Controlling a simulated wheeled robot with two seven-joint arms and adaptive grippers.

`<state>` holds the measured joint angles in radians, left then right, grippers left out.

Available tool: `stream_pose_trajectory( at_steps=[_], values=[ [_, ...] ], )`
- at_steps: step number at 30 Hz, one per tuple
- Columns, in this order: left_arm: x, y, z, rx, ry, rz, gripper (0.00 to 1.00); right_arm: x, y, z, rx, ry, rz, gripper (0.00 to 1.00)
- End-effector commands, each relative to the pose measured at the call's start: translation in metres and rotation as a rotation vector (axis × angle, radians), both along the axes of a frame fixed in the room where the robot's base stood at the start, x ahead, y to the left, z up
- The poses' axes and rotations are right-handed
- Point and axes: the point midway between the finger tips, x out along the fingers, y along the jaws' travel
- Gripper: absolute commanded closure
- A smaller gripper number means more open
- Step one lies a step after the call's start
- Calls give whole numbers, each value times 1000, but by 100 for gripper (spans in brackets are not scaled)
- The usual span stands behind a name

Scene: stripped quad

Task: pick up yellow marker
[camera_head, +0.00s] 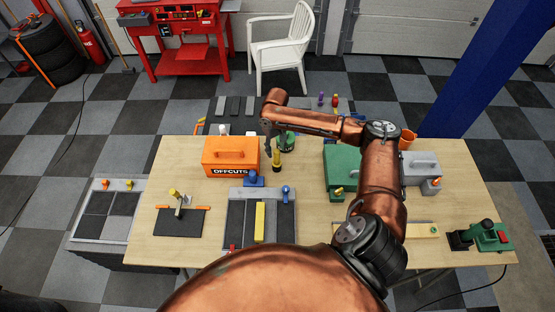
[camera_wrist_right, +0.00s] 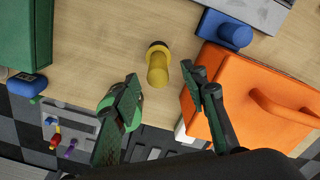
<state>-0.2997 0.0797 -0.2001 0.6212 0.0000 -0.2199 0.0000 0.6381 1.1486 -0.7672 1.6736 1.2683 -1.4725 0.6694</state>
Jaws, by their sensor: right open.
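The yellow marker (camera_head: 277,161) stands on the wooden table, just right of the orange OFFCUTS box. In the right wrist view the marker (camera_wrist_right: 157,70) is a yellow cylinder with a dark ring near its far end. My right gripper (camera_head: 270,140) is beside the marker, on its far side in the head view. In the wrist view my right gripper (camera_wrist_right: 160,76) is open, its two dark fingers apart, with the marker between and just beyond the fingertips. Nothing is held. My left gripper is in neither view.
The orange box (camera_head: 231,157) is close on one side; a green round object (camera_head: 287,139) is close behind. A green box (camera_head: 340,167) stands to the right. A blue vise-like piece (camera_head: 254,180) and a panel with a yellow block (camera_head: 260,222) lie nearer.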

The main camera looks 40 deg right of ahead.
Motion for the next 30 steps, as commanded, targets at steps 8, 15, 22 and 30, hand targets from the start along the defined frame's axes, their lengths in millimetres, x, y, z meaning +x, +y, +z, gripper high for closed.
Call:
stream_pose_trajectory(
  at_steps=[8,15,22,30],
  values=[
    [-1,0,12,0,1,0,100,-1,-4,-37,-2,2,-2,60],
    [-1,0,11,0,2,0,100,0,-4,-42,-2,0,-1,60],
    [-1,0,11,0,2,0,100,0,-4,-42,-2,0,-1,72],
    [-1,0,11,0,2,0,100,0,-4,-42,-2,0,-1,91]
  ],
)
